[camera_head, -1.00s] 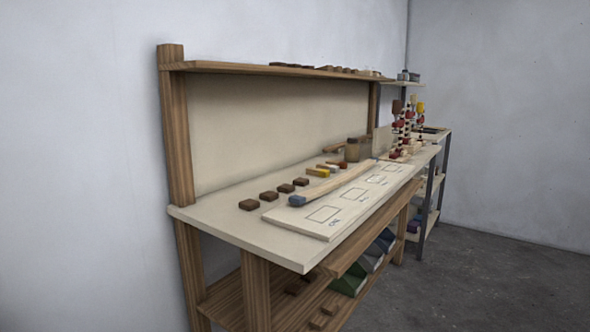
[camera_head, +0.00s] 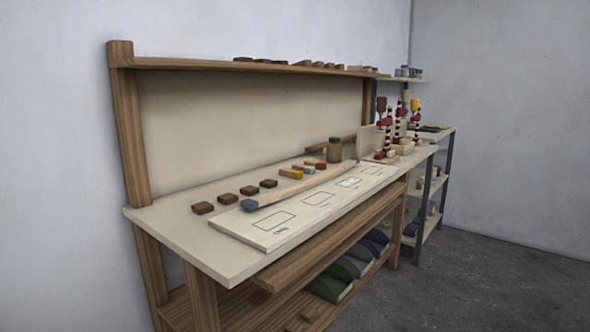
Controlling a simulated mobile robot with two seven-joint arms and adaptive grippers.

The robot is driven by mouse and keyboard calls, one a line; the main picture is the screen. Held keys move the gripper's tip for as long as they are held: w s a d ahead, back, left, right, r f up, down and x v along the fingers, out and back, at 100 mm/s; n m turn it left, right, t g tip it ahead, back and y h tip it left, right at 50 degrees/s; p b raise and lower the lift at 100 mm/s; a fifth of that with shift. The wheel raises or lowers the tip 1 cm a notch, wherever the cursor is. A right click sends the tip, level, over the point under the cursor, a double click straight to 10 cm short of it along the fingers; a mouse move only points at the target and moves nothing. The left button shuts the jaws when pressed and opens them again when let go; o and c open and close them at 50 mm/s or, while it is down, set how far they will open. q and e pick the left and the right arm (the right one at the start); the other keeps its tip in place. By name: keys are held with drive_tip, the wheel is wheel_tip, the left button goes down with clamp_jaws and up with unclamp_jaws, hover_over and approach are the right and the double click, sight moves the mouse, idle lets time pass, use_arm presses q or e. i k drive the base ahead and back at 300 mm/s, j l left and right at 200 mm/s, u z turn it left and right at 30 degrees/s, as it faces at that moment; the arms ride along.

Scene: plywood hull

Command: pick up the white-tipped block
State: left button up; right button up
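Several small brown blocks lie in a row on the workbench top (camera_head: 165,213). Toward the far end of the row are a yellow-tipped block (camera_head: 290,173), a small block with a whitish or pale grey end (camera_head: 307,169), and a red-tipped block (camera_head: 320,166). The pale-ended one sits between the yellow and red ones and is partly hidden; it looks like the white-tipped block, but it is too small to be sure. Neither of my grippers is in view.
A shelf (camera_head: 200,65) runs above. Grey floor at right is clear.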

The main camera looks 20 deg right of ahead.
sight(307, 170)
drive_tip(key=l+u, duration=0.15)
drive_tip(key=l, duration=0.4)
drive_tip(key=k+l+u, duration=0.15)
drive_tip(key=l, duration=0.85)
drive_tip(key=k+l, duration=0.15)
drive_tip(key=l, duration=0.3)
drive_tip(key=l+u, duration=0.1)
drive_tip(key=l, duration=0.4)
drive_tip(key=k+l, duration=0.15)
drive_tip(key=l, duration=0.3)
drive_tip(key=k+l, duration=0.1)
drive_tip(key=l, duration=0.35)
drive_tip(key=u, duration=0.05)
